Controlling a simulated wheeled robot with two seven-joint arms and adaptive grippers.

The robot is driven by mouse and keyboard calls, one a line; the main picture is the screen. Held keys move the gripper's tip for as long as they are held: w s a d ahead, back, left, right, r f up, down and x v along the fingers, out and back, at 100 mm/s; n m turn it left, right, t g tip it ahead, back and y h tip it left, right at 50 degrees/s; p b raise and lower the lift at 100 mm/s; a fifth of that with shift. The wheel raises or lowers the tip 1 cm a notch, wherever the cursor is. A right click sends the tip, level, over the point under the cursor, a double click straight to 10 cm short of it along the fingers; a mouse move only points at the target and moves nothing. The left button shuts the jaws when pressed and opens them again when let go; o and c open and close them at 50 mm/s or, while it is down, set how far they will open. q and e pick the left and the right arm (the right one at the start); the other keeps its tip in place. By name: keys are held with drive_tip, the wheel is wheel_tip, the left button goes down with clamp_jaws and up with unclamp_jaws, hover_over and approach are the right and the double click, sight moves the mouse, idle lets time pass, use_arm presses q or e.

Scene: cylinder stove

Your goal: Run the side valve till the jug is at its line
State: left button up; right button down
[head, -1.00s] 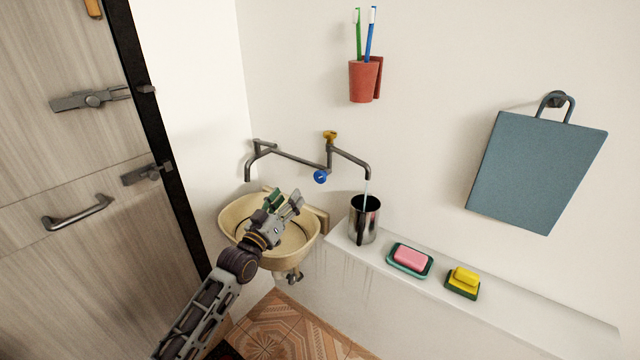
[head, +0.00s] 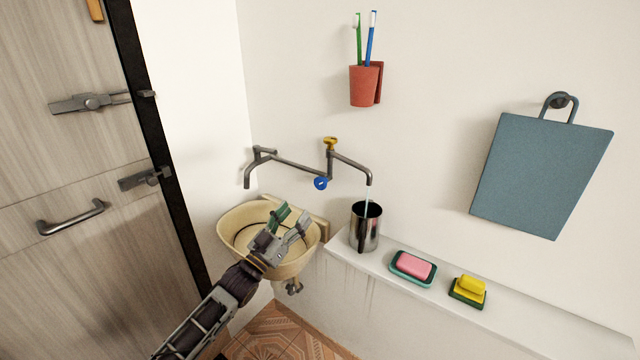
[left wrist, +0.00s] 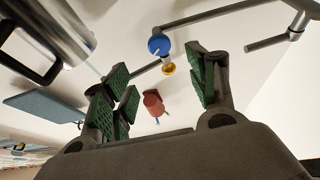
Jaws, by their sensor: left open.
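A steel jug (head: 364,228) with a dark handle stands on the white ledge under the right spout (head: 368,178). A thin stream of water falls from the spout into it. Its line and water level cannot be made out. The wall pipe carries a blue knob (head: 320,183) low on its front and a yellow knob (head: 330,142) on top; the left wrist view shows the blue knob (left wrist: 158,45), the yellow knob (left wrist: 168,69) and part of the jug (left wrist: 62,35). My left gripper (head: 292,217) is open and empty, over the basin, below and left of the blue knob, apart from it.
A cream basin (head: 232,222) hangs in the corner under the left spout (head: 247,180). The ledge (head: 520,318) also bears a pink soap (head: 413,265) and a yellow sponge (head: 470,286). A red toothbrush cup (head: 364,87) and a blue board (head: 540,175) hang above.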

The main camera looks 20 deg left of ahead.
sight(319, 184)
use_arm(q)
drive_tip(key=shift+x, duration=5.1)
drive_tip(key=shift+p+x, duration=0.3)
drive_tip(key=shift+x, duration=0.95)
drive_tip(key=shift+w+d+r, duration=0.15)
drive_tip(key=shift+w+r, duration=0.1)
drive_tip(key=shift+w, duration=0.1)
use_arm(e)
drive_tip(key=shift+s+d, duration=0.55)
drive_tip(key=shift+s, duration=0.25)
use_arm(q)
drive_tip(key=c, duration=1)
use_arm(e)
drive_tip(key=shift+w+a, duration=0.3)
drive_tip(key=shift+a, duration=0.05)
